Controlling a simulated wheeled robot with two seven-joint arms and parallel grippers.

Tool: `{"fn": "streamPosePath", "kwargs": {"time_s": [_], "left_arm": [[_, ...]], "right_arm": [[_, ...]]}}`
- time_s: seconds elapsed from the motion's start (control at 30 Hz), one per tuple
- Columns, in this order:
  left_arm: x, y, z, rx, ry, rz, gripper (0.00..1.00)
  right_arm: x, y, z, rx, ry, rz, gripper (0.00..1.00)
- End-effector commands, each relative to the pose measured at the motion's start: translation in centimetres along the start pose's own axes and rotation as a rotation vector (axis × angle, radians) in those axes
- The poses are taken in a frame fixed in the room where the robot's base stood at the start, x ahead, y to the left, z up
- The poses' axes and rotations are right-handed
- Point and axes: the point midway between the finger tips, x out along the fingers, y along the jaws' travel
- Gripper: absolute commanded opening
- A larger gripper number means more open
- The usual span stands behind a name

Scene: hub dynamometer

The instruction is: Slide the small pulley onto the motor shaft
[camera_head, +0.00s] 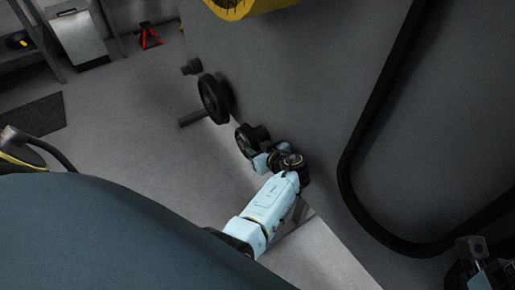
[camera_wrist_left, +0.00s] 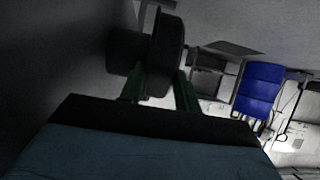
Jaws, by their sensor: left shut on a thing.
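My left gripper (camera_head: 258,152) is beside the grey machine wall and is shut on a small dark pulley (camera_head: 245,141). In the left wrist view the pulley (camera_wrist_left: 169,45) shows as a dark disc between and beyond my fingertips (camera_wrist_left: 158,88). A dark round part (camera_wrist_left: 123,50) lies on its wall side; I cannot tell whether it is the pulley's hub or the motor. No bare motor shaft can be made out, and I cannot tell whether the pulley is around it. My right gripper (camera_head: 474,258) is partly in view at the lower right; its fingers are unclear.
A larger dark wheel (camera_head: 210,98) with a rod (camera_head: 193,118) sticking out stands near the pulley, up and left of it. A dark knob (camera_head: 191,67) is above that. A thick black loop (camera_head: 352,150) lies along the right.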

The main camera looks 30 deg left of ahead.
Motion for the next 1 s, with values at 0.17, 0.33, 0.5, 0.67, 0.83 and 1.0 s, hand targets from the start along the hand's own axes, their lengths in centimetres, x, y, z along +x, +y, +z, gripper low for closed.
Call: {"fn": "streamPosePath", "kwargs": {"time_s": [0.17, 0.33, 0.5, 0.67, 0.83, 1.0], "left_arm": [[-0.1, 0.1, -0.2, -0.001, 0.004, 0.001, 0.0], [-0.2, 0.1, -0.4, 0.0, 0.004, 0.002, 0.0], [-0.2, 0.1, -0.4, 0.0, 0.003, 0.002, 0.0], [-0.2, -0.2, -0.5, 0.0, 0.003, 0.001, 0.0], [-0.2, -1.1, -0.5, -0.001, 0.003, 0.0, 0.0], [-0.2, -1.9, -0.5, -0.001, 0.003, 0.0, 0.0]], "right_arm": [[0.0, 0.0, 0.0, 0.0, 0.0, 0.0, 0.73], [0.0, 0.0, 0.0, 0.0, -0.001, 0.0, 0.73], [0.0, 0.0, 0.0, 0.0, -0.001, 0.0, 0.73], [0.2, 0.0, 0.0, -0.001, -0.001, 0.0, 0.73], [0.7, 0.0, -0.1, -0.001, -0.001, 0.0, 0.73], [1.2, 0.0, -0.3, -0.001, -0.001, 0.0, 0.73]]}}
